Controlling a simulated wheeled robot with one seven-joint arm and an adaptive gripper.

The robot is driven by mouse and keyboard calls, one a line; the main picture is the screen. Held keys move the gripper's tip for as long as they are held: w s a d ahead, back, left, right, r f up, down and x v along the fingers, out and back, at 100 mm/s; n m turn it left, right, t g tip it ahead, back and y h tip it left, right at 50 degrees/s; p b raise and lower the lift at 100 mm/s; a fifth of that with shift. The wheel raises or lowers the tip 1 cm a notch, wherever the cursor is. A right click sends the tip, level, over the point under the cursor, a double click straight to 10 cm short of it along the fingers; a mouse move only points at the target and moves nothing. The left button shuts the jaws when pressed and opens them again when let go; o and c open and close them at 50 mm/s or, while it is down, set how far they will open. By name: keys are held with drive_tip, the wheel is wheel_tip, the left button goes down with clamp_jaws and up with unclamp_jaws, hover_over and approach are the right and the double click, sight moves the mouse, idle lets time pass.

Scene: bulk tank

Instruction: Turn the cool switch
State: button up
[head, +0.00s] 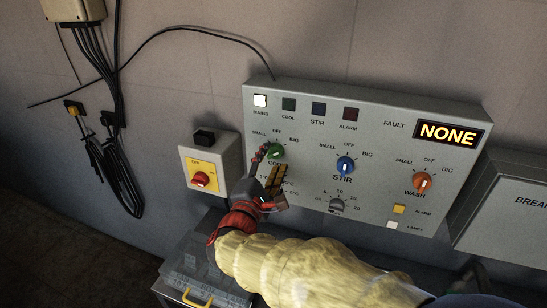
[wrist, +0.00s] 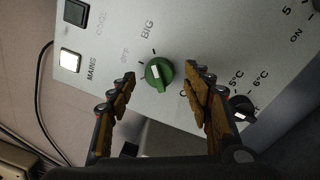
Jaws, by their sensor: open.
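The cool switch is a green round knob (head: 275,151) at the left of the grey control panel (head: 300,185), under SMALL, OFF and BIG marks, partly covered by my gripper in the head view. In the wrist view the green knob (wrist: 159,75) shows whole, with a white mark on its face. The mark points toward the upper left; I cannot tell exactly which label it meets. My gripper (wrist: 161,78) is open, with one finger on each side of the knob in the picture. It also shows in the head view (head: 266,164). I see no contact.
A blue stir knob (head: 346,166), an orange wash knob (head: 423,182) and a black dial (head: 337,205) are on the same panel. The breaker box (head: 510,205) is at right. The display (head: 448,133) reads NONE.

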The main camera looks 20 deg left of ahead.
drive_tip(key=s, duration=1)
drive_tip(key=shift+a+f, duration=0.15)
drive_tip(key=shift+f, duration=0.1)
drive_tip(key=shift+w+f, duration=0.1)
drive_tip(key=s+d+f+m+g+h, duration=0.25)
drive_tip(key=s+d+f+g, duration=0.2)
drive_tip(key=d+f, duration=0.5)
drive_tip(key=s+d+f+m+g+h, duration=0.1)
drive_tip(key=s+d+f+m+g, duration=0.25)
drive_tip(key=d, duration=0.25)
drive_tip(key=s+d+f+m+g, duration=0.2)
drive_tip(key=s+d+m+g, duration=0.15)
drive_tip(key=d+g, duration=0.2)
drive_tip(key=s+d+r+m+y, duration=0.1)
drive_tip(key=s+d+r+m, duration=0.1)
drive_tip(key=d+r+m, duration=0.1)
drive_tip(key=s+d+r+m+y+p, duration=0.1)
drive_tip(key=s+d+r+m, duration=0.1)
drive_tip(key=d+m, duration=0.4)
drive_tip(key=s+d+r+m+y, duration=0.2)
drive_tip(key=s+d+r+m, duration=0.1)
drive_tip(key=d, duration=0.3)
drive_tip(key=shift+d+r+m, duration=0.4)
drive_tip(key=shift+r+m, duration=0.05)
drive_tip(key=shift+m, duration=0.3)
